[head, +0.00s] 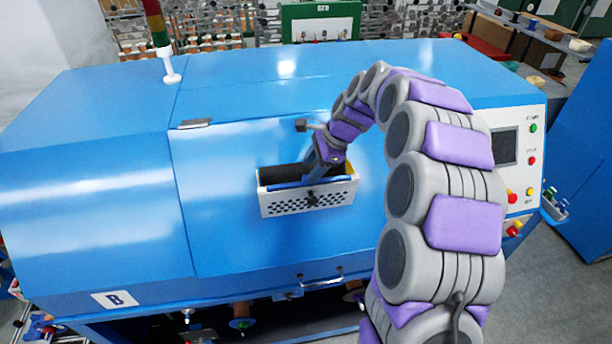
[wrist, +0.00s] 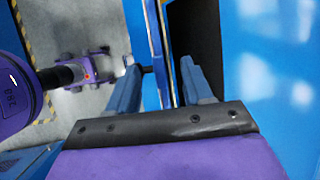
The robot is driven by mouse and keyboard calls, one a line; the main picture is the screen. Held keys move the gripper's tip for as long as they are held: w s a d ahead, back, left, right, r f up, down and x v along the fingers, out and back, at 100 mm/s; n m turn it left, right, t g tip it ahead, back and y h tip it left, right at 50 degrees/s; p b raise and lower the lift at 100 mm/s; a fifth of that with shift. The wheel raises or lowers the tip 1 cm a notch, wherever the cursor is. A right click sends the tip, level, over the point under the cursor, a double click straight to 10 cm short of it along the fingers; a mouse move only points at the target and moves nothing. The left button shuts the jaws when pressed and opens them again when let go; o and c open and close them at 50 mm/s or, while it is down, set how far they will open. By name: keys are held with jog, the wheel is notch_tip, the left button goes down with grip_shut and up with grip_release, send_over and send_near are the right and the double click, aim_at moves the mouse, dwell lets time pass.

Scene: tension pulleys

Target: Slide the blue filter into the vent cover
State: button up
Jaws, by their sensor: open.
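The vent cover (head: 280,206) is a white perforated panel with a dark knob, tilted out from the front of the blue machine. The blue filter (head: 285,184) shows as a thin blue strip just behind the cover's top edge, inside the opening; most of it is hidden. My gripper (head: 313,176) reaches down to this strip from above. In the wrist view my gripper (wrist: 159,68) is open, with one finger on each side of a thin blue panel edge (wrist: 157,45), seemingly the filter beside the cover. Contact with the fingers cannot be told.
The blue machine (head: 240,230) fills the middle, with the dark vent opening (head: 285,173) behind the cover. A control panel (head: 518,155) with buttons is at the right. A signal light (head: 158,25) stands on top. A handle (head: 322,283) is below the cover.

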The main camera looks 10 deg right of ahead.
jog(key=b+v, duration=0.1)
jog(key=v, duration=1.1)
jog(key=shift+d+r+b, duration=0.2)
jog(key=shift+r+b, duration=0.05)
jog(key=shift+b, duration=0.15)
jog(key=shift+s, duration=0.15)
jog(key=s+a+f+n+g+h+b, duration=0.2)
jog(key=s+a+f+n+b, duration=0.3)
jog(key=s+f+b, duration=0.6)
jog(key=s+a+f+n+g+h+b, duration=0.1)
jog(key=s+a+f+n+b, duration=0.2)
jog(key=s+f+n+b, duration=0.9)
jog(key=s+d+f+h, duration=0.1)
jog(key=s+f, duration=0.5)
jog(key=s, duration=0.3)
jog(key=s+d+f+g+b, duration=0.1)
jog(key=s+f, duration=0.6)
jog(key=s, duration=0.2)
jog(key=shift+f+h, duration=0.25)
jog(key=shift+h, duration=0.15)
